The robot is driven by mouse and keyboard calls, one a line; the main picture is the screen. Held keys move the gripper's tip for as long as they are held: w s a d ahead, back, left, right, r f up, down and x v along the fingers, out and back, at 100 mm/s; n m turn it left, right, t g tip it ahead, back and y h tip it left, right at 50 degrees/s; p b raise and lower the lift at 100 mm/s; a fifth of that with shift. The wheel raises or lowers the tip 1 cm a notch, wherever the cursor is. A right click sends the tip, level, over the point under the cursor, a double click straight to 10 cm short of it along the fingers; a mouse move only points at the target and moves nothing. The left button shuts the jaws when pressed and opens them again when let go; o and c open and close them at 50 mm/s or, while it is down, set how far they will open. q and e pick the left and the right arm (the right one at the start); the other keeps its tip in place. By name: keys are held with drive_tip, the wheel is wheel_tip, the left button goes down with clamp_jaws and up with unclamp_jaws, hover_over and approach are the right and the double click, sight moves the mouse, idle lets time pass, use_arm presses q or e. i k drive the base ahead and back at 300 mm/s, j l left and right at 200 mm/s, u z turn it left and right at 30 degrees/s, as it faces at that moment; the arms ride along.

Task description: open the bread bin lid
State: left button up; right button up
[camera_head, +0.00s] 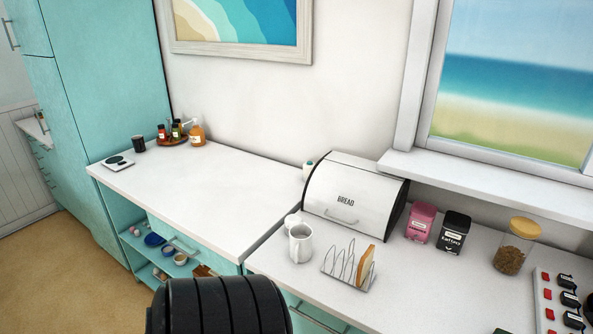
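The bread bin (354,195) is white with black side edges and the word BREAD on its curved front lid. It stands on the right-hand counter against the wall, and its lid is shut. A small metal handle (341,215) is on the lower part of the lid. Neither of my grippers is in the head view. A black ribbed part at the bottom centre seems to be mine.
A white mug (300,243) stands in front of the bin's left end, and a toast rack (349,268) with bread is in front of the bin. Pink (421,222) and black (453,232) tins and a jar (516,246) stand to the right. The left counter (215,195) is mostly clear.

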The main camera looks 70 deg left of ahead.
sight(360, 199)
drive_tip(key=u, duration=1.75)
drive_tip(key=i+l, duration=0.15)
